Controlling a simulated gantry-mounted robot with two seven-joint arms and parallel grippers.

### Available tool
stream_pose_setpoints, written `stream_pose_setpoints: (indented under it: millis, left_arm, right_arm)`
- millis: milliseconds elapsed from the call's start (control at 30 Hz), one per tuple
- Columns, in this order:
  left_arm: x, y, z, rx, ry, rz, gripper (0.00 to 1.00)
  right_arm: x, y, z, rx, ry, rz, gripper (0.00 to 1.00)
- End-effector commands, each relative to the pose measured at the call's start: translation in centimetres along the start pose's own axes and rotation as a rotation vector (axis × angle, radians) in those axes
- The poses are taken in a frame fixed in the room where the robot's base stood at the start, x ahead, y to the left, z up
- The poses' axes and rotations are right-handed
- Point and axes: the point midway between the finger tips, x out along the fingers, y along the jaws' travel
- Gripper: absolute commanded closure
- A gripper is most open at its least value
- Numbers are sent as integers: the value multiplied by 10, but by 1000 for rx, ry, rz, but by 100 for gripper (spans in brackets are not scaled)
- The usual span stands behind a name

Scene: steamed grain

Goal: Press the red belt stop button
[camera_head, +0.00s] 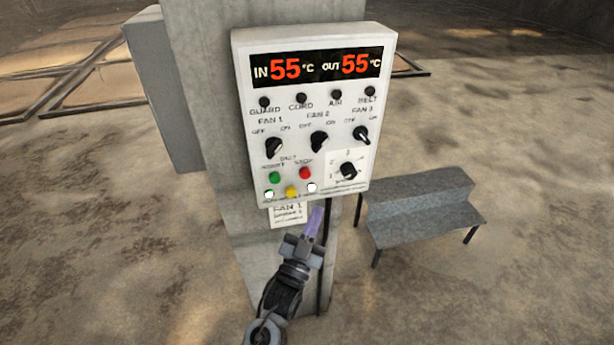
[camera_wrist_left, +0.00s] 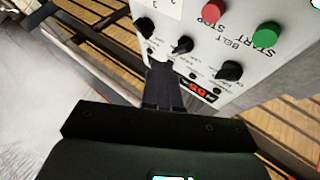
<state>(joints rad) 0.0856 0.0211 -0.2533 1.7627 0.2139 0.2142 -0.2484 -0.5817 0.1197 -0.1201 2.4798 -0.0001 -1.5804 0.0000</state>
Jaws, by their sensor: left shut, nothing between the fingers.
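The red stop button (camera_head: 305,173) sits on the lower part of the white control panel (camera_head: 240,120), right of the green start button (camera_head: 274,178). In the left wrist view the red button (camera_wrist_left: 213,10) is at the top edge and the green button (camera_wrist_left: 264,35) is right of it. My left gripper (camera_head: 318,210) is shut and empty, its fingers pointing up at the panel's lower edge, below the red button in the picture. Its fingers (camera_wrist_left: 165,80) also show in the wrist view, apart from the red button. My right gripper is not in view.
The panel is on a concrete pillar (camera_head: 200,60) and carries several black knobs and a display (camera_head: 317,68) reading 55 twice. A paper label (camera_head: 288,215) hangs below. A grey bench-like object (camera_head: 420,205) stands at the right.

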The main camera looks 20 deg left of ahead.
Motion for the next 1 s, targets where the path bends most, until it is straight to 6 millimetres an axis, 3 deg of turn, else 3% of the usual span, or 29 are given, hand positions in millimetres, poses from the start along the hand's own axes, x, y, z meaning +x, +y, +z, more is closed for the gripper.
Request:
stream_pose_setpoints:
  millis: [567, 1000]
  left_arm:
    - [6, -3, -1, 1, 11, -2, 100]
    - [37, -26, 23, 3, 11, -3, 100]
  right_arm:
    - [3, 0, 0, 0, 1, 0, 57]
    - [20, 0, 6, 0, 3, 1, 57]
